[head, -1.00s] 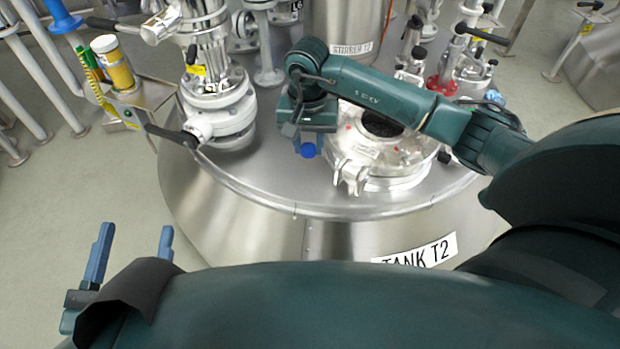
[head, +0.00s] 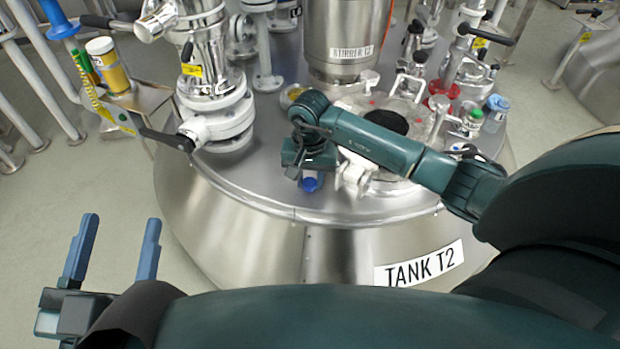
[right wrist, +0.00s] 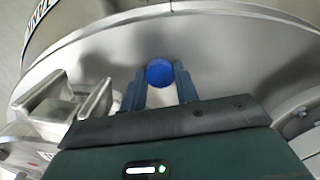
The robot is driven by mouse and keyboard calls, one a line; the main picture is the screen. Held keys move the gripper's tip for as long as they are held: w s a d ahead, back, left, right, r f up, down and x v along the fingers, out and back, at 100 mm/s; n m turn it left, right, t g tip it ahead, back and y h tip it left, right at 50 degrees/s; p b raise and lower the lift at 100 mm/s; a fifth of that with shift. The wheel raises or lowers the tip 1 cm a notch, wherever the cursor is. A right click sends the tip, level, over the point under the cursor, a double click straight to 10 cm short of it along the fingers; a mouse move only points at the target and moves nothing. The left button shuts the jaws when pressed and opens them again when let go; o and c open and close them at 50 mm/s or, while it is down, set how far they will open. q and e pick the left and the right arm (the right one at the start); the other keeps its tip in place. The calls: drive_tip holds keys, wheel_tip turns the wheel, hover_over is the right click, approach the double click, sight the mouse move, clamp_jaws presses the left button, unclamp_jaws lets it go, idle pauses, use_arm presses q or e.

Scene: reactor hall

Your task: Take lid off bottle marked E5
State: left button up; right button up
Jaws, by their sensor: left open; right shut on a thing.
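My right gripper (head: 309,176) hangs over the front edge of the tank top and is shut on a round blue lid (head: 311,185). In the right wrist view the blue lid (right wrist: 159,72) sits between the fingertips. Whether a bottle is under it cannot be told. A small clear bottle with a blue-grey lid (head: 495,112) and another with a green lid (head: 472,121) stand at the right of the tank top. No E5 marking is readable. My left gripper (head: 118,232) is open and empty, at the lower left over the floor.
The tank (head: 250,232) marked T2 fills the middle. A valve (head: 215,118) stands left of my right gripper, and an open port (head: 386,122) lies behind my right forearm. A yellow jar with a white lid (head: 112,74) stands on a side tray at left.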

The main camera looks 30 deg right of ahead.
sight(310, 182)
drive_tip(key=shift+f, duration=0.15)
drive_tip(key=o, duration=0.8)
drive_tip(key=shift+o, duration=1.4)
use_arm(q)
drive_tip(key=shift+w, duration=0.1)
use_arm(e)
drive_tip(key=shift+r, duration=0.55)
use_arm(q)
drive_tip(key=p, duration=0.2)
drive_tip(key=f+y+p, duration=0.1)
drive_tip(key=p, duration=0.1)
drive_tip(key=shift+s+a+g, duration=0.25)
drive_tip(key=shift+a+g, duration=0.05)
drive_tip(key=shift+a, duration=0.1)
use_arm(e)
wheel_tip(310, 182, up, 11)
drive_tip(key=shift+r, duration=0.15)
